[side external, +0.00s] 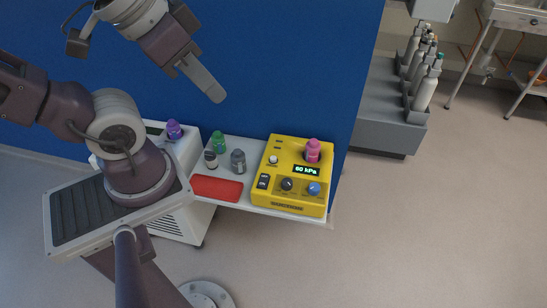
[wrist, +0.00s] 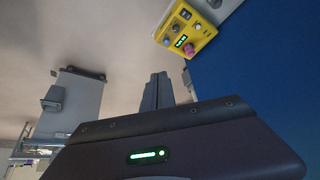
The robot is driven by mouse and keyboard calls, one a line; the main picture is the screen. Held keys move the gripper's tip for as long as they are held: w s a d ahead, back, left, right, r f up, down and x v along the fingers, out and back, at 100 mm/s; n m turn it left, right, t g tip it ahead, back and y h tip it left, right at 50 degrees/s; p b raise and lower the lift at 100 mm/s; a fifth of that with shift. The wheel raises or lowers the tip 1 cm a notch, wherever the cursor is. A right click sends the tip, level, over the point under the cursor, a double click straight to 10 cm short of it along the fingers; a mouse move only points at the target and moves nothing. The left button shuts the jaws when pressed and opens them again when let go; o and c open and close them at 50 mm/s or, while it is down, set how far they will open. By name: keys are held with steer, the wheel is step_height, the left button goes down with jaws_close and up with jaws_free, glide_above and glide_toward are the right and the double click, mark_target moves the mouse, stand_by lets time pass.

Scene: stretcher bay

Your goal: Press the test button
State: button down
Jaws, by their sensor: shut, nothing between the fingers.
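A yellow device (side external: 265,198) stands on the right end of a white shelf. Its display (side external: 306,169) reads 60 hPa. A small white round button (side external: 273,160) sits on its upper left; I cannot read which control is marked test. It also has a black knob (side external: 286,184), a blue knob (side external: 313,188) and dark switches (side external: 263,181) at the left. My gripper (side external: 216,95) is shut and empty, raised above and left of the device, apart from it. In the wrist view the device (wrist: 164,39) is at the top, beyond the fingertips (wrist: 158,76).
Left of the device are a grey bottle (side external: 238,162), a green bottle (side external: 218,142), a white bottle with a dark cap (side external: 210,159) and a red pad (side external: 216,188). A blue wall (side external: 290,70) stands behind the shelf.

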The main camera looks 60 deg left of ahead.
steer(key=n+t, duration=0.4)
steer(key=n, duration=0.4)
glide_above(271, 159)
step_height(271, 159, down, 37)
steer(key=shift+a+h, duration=0.1)
steer(key=shift+h, duration=0.2)
steer(key=shift+f, duration=0.1)
steer(key=shift+f, duration=4.35)
